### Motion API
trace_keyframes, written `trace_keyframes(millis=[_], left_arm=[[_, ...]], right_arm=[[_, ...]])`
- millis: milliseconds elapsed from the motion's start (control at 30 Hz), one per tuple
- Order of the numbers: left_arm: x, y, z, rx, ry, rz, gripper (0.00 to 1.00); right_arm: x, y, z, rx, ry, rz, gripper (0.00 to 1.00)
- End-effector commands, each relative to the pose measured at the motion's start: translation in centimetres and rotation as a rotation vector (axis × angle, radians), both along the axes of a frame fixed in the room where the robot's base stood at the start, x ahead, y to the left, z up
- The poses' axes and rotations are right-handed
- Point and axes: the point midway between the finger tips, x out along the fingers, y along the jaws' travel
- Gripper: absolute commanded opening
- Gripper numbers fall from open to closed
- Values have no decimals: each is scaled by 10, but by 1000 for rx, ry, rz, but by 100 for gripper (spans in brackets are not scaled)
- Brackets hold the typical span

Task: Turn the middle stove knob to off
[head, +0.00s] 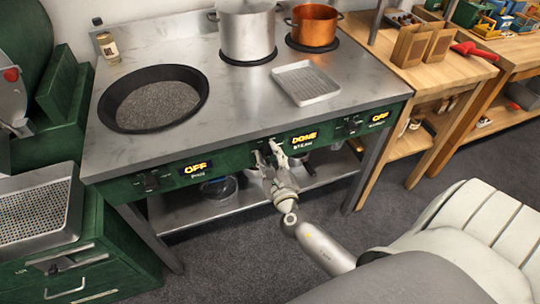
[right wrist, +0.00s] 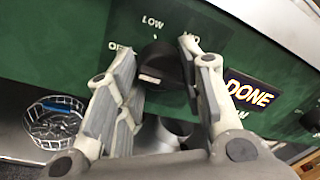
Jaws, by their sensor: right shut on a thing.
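The middle stove knob (right wrist: 166,62) is black with a white mark at its lower left. It sits on the green front panel among OFF, LOW and MED labels. My right gripper (head: 269,150) is at the panel; its two fingers stand on either side of the knob and are shut on it. In the right wrist view, the right gripper (right wrist: 158,52) has one finger left and one right of the knob. The middle display (head: 304,138) reads DONE. In the head view the gripper mostly hides the knob. My left gripper is out of view.
The left knob (head: 151,182) and right knob (head: 353,125) have displays reading OFF. A wire basket (right wrist: 55,122) sits below the panel.

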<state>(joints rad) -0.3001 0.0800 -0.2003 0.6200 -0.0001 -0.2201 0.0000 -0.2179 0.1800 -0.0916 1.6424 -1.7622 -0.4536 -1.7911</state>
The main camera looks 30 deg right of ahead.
Motion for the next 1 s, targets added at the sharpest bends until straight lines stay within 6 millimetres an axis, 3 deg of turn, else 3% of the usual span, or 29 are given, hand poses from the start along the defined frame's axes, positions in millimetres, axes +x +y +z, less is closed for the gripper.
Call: trace_keyframes(millis=[133,167,300,733,1000], left_arm=[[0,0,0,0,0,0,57],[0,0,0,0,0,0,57],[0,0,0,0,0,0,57],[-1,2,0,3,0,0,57],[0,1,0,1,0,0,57]], right_arm=[[-1,0,-3,1,6,1,12],[-1,0,-3,1,6,1,38],[-1,0,-2,1,4,1,56],[-7,2,-1,2,2,1,58],[-49,16,-2,1,5,2,58]])
